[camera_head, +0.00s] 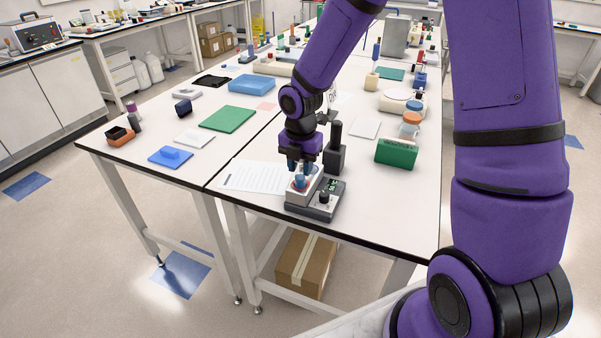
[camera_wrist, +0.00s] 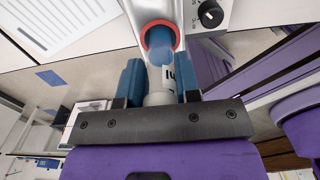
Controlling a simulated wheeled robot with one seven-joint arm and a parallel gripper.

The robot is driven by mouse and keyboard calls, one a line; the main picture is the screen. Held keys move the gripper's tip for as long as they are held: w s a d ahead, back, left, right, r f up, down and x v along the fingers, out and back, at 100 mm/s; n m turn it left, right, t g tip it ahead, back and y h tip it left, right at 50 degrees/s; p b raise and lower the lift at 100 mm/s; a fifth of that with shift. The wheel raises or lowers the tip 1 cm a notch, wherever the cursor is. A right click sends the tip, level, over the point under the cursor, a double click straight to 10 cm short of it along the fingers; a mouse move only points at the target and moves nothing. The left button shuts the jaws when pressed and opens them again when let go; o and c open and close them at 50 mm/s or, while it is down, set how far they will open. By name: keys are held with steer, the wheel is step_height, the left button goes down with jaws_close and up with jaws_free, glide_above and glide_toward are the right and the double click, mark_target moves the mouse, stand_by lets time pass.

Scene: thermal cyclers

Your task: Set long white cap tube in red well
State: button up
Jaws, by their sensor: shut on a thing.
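My gripper (camera_head: 301,166) points down over the small grey thermal cycler (camera_head: 325,207) near the table's front edge. In the wrist view my gripper's blue fingers (camera_wrist: 160,82) are shut on the white cap tube (camera_wrist: 170,76), one finger on each side. Its white cap end sits near my palm, and its bluish body points at the red-rimmed well (camera_wrist: 148,29). The tube's lower end overlaps the well's opening; I cannot tell how deep it is. The red well also shows just below the fingers in the head view (camera_head: 298,185).
A printed sheet (camera_head: 252,178) lies left of the cycler. A dark upright stand (camera_head: 335,152) is close behind it, and a green rack (camera_head: 396,153) is to the right. A green mat (camera_head: 228,118) and blue pad (camera_head: 171,157) lie at left. The right front tabletop is clear.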

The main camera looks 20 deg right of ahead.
steer(key=shift+f, duration=1.25)
steer(key=o, duration=0.9)
steer(key=shift+f, duration=0.1)
